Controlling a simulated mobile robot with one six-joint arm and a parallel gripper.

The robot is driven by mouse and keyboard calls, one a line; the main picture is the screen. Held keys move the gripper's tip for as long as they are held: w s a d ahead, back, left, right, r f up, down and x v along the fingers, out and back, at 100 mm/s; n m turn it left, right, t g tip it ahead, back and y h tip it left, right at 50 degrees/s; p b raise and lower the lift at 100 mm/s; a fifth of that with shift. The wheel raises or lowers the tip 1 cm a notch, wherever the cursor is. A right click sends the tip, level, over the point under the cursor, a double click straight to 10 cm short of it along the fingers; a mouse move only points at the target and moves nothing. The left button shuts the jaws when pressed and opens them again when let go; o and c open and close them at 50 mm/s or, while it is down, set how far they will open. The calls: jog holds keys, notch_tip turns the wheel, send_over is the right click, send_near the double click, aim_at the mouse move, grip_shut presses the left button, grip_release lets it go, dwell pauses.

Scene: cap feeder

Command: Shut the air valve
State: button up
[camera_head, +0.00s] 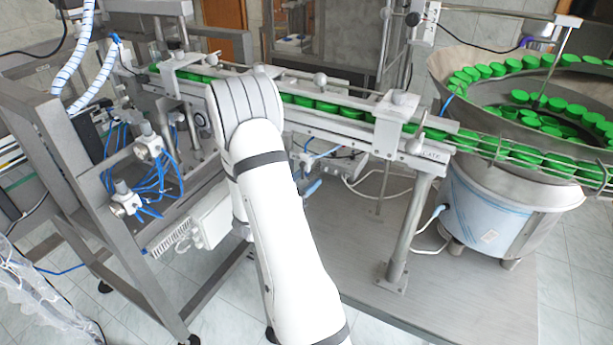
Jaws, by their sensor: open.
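My white arm reaches up from the bottom centre and ends in a grey rounded joint in front of the conveyor. My gripper cannot be made out; the arm may hide it. Two grey metal fittings with blue air hoses sit on the left frame, an upper one (148,148) and a lower one (125,199). A small blue part (312,187) shows just right of my arm, below the conveyor. I cannot tell which of these is the air valve, nor whether it stands open or shut.
A conveyor rail (340,122) with green caps crosses behind my arm. A round steel feeder bowl (450,75) with green caps stands at the right. A steel frame (75,165) stands at the left. A metal post (410,235) rises from the steel base plate (460,300).

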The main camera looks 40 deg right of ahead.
jog(key=shift+d, duration=0.4)
jog(key=shift+c, duration=0.4)
grip_shut()
jog(key=shift+d, duration=0.1)
